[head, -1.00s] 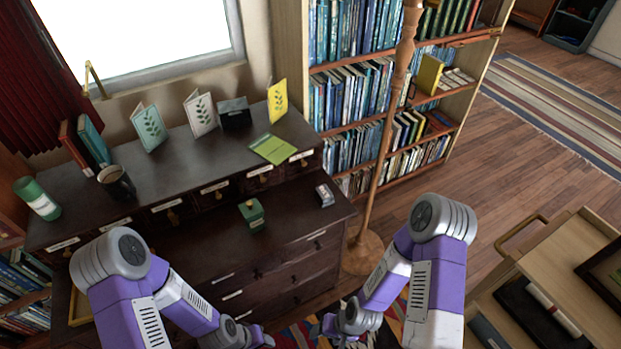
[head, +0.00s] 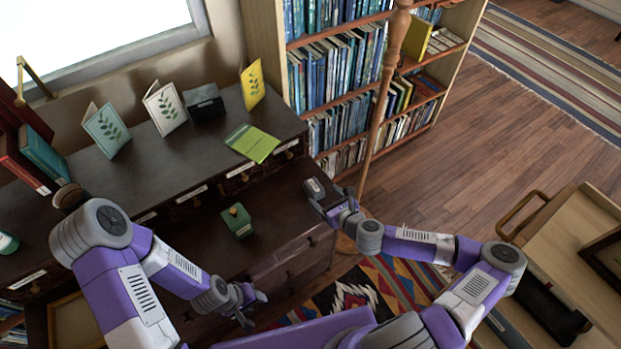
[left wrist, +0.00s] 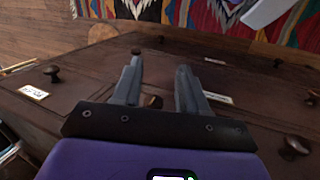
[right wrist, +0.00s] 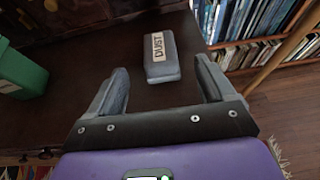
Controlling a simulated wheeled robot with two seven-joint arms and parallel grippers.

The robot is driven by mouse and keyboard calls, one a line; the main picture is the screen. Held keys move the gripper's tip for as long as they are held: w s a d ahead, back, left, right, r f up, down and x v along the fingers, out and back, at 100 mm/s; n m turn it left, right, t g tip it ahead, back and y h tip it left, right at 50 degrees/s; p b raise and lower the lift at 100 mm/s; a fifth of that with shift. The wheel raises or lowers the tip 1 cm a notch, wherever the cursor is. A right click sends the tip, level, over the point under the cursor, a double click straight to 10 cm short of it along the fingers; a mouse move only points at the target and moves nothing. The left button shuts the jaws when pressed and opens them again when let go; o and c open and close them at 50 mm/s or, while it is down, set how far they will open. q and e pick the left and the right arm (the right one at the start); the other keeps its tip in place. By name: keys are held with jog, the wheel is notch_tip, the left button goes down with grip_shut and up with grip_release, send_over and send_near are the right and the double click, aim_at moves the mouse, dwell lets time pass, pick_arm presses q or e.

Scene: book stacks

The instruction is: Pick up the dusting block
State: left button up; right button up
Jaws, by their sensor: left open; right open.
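The dusting block (right wrist: 162,58) is a small grey block with a white "DUST" label. In the right wrist view it lies on the dark desk top, just beyond and between my open right fingers. It also shows in the head view (head: 314,188) near the desk's right edge. My right gripper (right wrist: 162,88) is open and empty; in the head view it (head: 328,203) is close to the block. My left gripper (left wrist: 158,72) is open and empty in front of the desk drawers; in the head view it (head: 256,303) hangs low in front of the desk.
A green box (head: 237,220) sits on the desk (head: 275,205) left of the block. A wooden pole (head: 382,100) rises just right of the block. A wooden cart (head: 570,245) is at right.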

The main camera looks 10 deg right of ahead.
aim_at(317, 191)
jog(key=shift+w+f, duration=0.15)
jog(key=shift+w, duration=0.35)
jog(key=shift+w+a+f, duration=0.1)
jog(key=shift+w+a, duration=0.1)
jog(key=shift+w, duration=0.05)
jog(key=b+x, duration=0.2)
jog(key=x, duration=0.3)
jog(key=shift+w+a, duration=0.1)
jog(key=shift+c, duration=0.2)
jog(key=c, duration=1.1)
